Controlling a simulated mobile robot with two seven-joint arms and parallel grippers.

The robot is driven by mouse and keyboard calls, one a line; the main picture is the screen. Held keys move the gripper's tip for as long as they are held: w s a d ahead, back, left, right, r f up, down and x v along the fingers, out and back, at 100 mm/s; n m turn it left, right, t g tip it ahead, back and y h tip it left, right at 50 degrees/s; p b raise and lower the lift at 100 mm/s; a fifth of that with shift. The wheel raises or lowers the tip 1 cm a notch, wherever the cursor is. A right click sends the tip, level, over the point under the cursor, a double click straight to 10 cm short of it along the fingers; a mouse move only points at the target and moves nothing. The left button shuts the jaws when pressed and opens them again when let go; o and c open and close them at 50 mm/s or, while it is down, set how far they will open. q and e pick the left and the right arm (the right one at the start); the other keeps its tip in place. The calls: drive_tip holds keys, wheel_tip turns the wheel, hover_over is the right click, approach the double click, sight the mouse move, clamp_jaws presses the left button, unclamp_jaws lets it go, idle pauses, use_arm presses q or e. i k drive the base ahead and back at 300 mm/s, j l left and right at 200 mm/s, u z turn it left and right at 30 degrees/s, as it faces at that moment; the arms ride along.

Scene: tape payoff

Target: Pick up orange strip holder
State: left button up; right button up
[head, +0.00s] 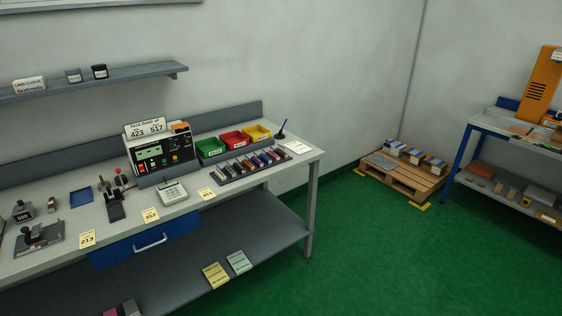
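Two orange things show in the head view. A tall, upright orange piece (541,84) with dark slots stands on the blue-legged table at the right edge, its right side partly cut off by the frame. A small orange item (180,127) sits on top of the black control box (163,148) on the grey workbench. I cannot tell for certain which is the orange strip holder. Neither of my grippers is in view, and nothing is seen touching either orange thing.
The grey workbench (62,214) holds green (210,147), red (235,139) and yellow (257,132) bins, a calculator (172,192) and a rack of cylinders. A wooden pallet (404,179) with boxes lies near the corner.

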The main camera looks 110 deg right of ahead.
sight(246, 163)
drive_tip(key=z, duration=3.7)
